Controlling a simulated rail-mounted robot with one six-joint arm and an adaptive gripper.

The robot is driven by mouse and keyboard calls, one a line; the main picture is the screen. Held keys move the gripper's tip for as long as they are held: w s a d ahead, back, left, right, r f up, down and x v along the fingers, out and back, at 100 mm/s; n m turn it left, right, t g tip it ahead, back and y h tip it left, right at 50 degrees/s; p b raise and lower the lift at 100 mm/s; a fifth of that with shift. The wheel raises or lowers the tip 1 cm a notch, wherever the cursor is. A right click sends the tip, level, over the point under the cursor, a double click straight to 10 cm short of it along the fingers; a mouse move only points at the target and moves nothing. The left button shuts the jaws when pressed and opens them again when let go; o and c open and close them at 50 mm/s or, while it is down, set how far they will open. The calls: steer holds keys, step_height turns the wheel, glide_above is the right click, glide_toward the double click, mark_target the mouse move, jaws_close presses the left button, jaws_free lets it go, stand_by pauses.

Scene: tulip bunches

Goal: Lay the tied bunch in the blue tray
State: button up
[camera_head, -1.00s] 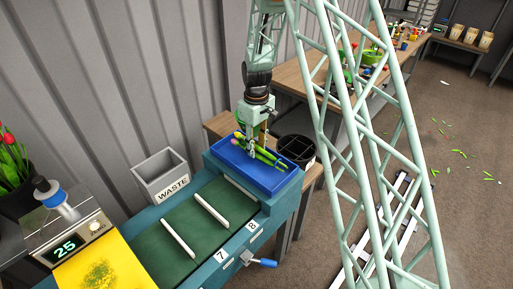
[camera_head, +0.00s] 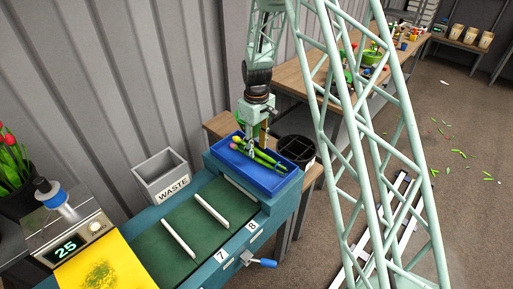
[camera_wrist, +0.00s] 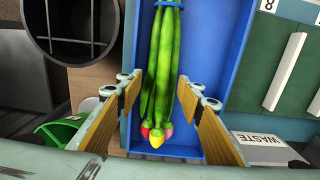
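The tied bunch (camera_head: 262,158) has green stems with yellow and pink tulip heads, and lies in the blue tray (camera_head: 277,187) at the end of the green bench. In the wrist view the bunch (camera_wrist: 162,70) runs from a blue tie at the top edge down to its heads, over the tray floor (camera_wrist: 205,60). My gripper (camera_head: 255,146) is right above the bunch in the tray. In the wrist view its two wood-coloured pads (camera_wrist: 158,95) stand apart on either side of the stems, with gaps to both sides.
A grey waste bin (camera_head: 162,178) stands behind the bench, left of the tray. A round black divided bin (camera_head: 296,150) is just right of the tray. The green bench top (camera_head: 190,222) carries white dividers. A scale (camera_head: 75,240) stands at the left.

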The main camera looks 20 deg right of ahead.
mark_target(257, 149)
step_height(257, 149, up, 12)
steer(key=shift+r, duration=0.15)
stand_by(0.6)
steer(key=shift+r, duration=0.1)
stand_by(0.6)
